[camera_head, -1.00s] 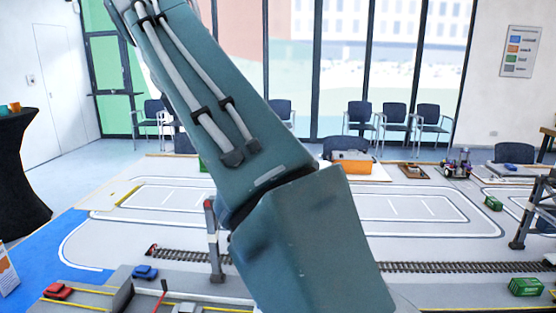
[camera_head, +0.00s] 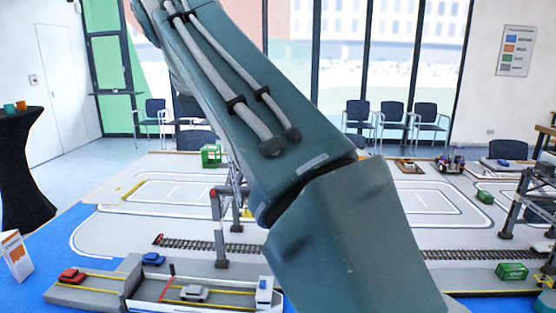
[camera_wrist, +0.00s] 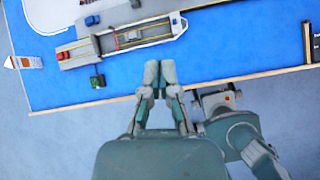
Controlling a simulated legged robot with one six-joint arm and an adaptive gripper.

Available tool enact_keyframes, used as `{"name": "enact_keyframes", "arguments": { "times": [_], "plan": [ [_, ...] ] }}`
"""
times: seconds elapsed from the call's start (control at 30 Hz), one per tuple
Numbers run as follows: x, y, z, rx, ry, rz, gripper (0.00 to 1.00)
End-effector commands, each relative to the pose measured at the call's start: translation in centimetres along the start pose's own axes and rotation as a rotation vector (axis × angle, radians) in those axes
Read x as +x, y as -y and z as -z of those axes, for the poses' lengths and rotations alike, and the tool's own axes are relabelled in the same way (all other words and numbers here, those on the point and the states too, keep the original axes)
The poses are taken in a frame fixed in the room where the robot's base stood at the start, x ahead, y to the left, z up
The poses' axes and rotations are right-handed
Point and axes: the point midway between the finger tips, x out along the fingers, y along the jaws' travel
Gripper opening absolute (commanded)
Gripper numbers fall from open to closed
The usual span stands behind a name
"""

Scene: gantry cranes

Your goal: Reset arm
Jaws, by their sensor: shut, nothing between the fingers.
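My arm crosses the middle of the head view and hides part of the model table behind it. My gripper is outside the head view. In the wrist view my gripper (camera_wrist: 160,78) is shut and empty, its two fingertips together. It is seen over the table's wooden front edge (camera_wrist: 110,101) and the blue mat (camera_wrist: 245,55). No object touches the fingers.
A model ship (camera_head: 205,290) carries a white car (camera_head: 195,293). A red car (camera_head: 72,275) and a blue car (camera_head: 153,259) stand beside it. Crane frames (camera_head: 219,225) rise left of my arm. Green containers (camera_head: 512,271) stand around. A black cocktail table (camera_head: 22,165) is at left.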

Motion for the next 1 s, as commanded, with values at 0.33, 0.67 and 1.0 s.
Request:
{"name": "enact_keyframes", "arguments": {
  "times": [0.33, 0.67, 1.0],
  "plan": [
    [1.6, 5.4, 0.4, 0.376, -0.032, 0.021, 0.0],
    [4.6, 15.2, 5.0, 1.089, -0.081, 0.072, 0.0],
    [8.3, 24.5, 14.6, 1.905, -0.103, 0.158, 0.0]
  ]
}}
